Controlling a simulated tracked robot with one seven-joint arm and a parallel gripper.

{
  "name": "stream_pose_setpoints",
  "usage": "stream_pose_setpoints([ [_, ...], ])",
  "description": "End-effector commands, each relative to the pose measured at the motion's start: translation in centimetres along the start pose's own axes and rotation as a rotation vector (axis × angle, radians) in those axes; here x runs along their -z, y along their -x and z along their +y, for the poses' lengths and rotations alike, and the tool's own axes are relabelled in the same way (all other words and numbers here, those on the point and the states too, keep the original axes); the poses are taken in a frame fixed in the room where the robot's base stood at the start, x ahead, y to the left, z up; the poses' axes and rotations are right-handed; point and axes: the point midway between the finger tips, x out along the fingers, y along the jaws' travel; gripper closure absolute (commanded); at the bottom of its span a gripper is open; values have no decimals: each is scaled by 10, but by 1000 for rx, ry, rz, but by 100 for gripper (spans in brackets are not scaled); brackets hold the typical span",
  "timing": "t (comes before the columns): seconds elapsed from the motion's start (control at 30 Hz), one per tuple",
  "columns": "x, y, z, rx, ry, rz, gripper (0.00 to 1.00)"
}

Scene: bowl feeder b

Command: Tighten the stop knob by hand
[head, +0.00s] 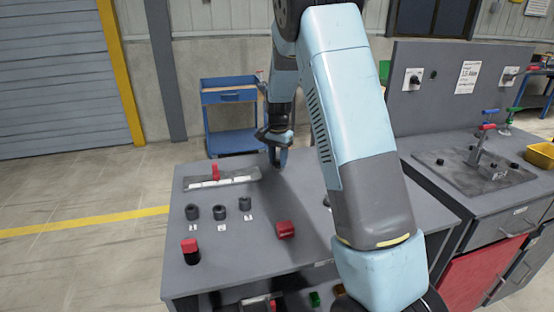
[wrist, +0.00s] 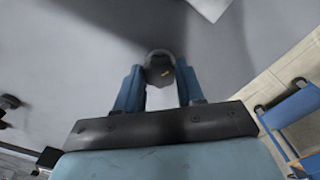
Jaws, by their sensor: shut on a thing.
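In the head view my gripper (head: 277,160) points down over the back part of the grey bench top (head: 250,270).
A metal plate with a red lever (head: 216,172) lies left of my gripper. Dark cylinders (head: 220,212) stand in a labelled row. A red block (head: 285,229) and a red-topped black cylinder (head: 190,250) are nearer. A blue cart (head: 229,130) stands behind the bench.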

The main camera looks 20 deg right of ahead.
Motion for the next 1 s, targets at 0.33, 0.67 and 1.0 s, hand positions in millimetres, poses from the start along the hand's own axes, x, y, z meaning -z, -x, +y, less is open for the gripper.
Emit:
stream_pose_setpoints([
  [0.33,0,1,-2,4,-19,2,92],
  [0.67,0,1,-2,3,-18,1,48],
  [1.0,0,1,-1,2,-19,1,36],
])
